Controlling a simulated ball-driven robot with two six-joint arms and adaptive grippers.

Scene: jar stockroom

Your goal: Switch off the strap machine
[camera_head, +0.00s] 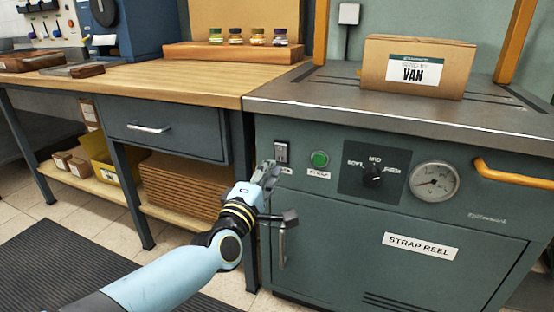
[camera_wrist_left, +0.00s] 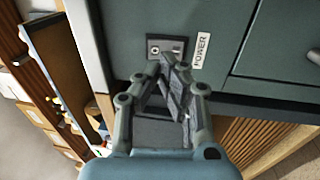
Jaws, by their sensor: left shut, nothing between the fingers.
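The strap machine (camera_head: 330,215) is a grey-green cabinet with a metal top. Its power switch (camera_head: 281,150) is a small plate at the upper left of the front panel. The same switch (camera_wrist_left: 154,49) shows in the left wrist view beside a white POWER label (camera_wrist_left: 201,48); the fingertips partly cover it. My left gripper (camera_head: 270,168) is shut and empty, its tips just below the switch in the head view. In the wrist view my gripper (camera_wrist_left: 172,62) reaches the plate's edge; I cannot tell whether it touches. The switch's position is unclear. My right gripper is out of view.
Right of the switch are a green button (camera_head: 320,159), a black dial (camera_head: 373,176) and a gauge (camera_head: 434,182). A door handle (camera_head: 282,245) lies below. A VAN carton (camera_head: 448,82) sits on top. A wooden workbench (camera_head: 180,75) adjoins at left.

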